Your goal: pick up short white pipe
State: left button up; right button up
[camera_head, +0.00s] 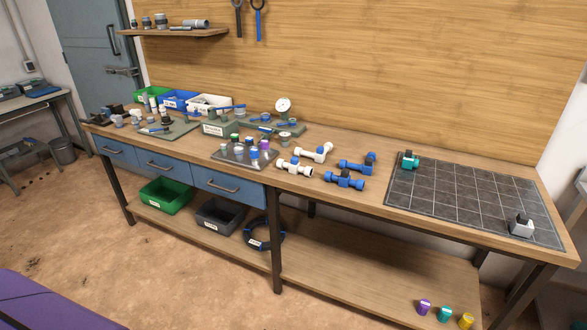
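Two white pipe pieces with fittings lie near the middle of the workbench. The front white pipe piece (294,169) is close to the front edge, and the rear white pipe piece (315,153) lies just behind it and to the right. I cannot tell which one is the short white pipe. Both are uncovered and resting on the wood. Neither of my grippers shows in the head view.
Two blue pipe pieces (344,180) (357,164) lie to the right of the white ones. A tray of small bottles (228,155) is to their left. A dark gridded mat (460,196) covers the right end, mostly bare. A pressure gauge (283,105) stands behind.

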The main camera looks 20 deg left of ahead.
aim_at(295, 167)
jog(key=i+l+u, duration=0.25)
jog(key=i, duration=0.25)
jog(key=i+l+u, duration=0.2)
jog(key=i, duration=0.25)
jog(key=l, duration=0.1)
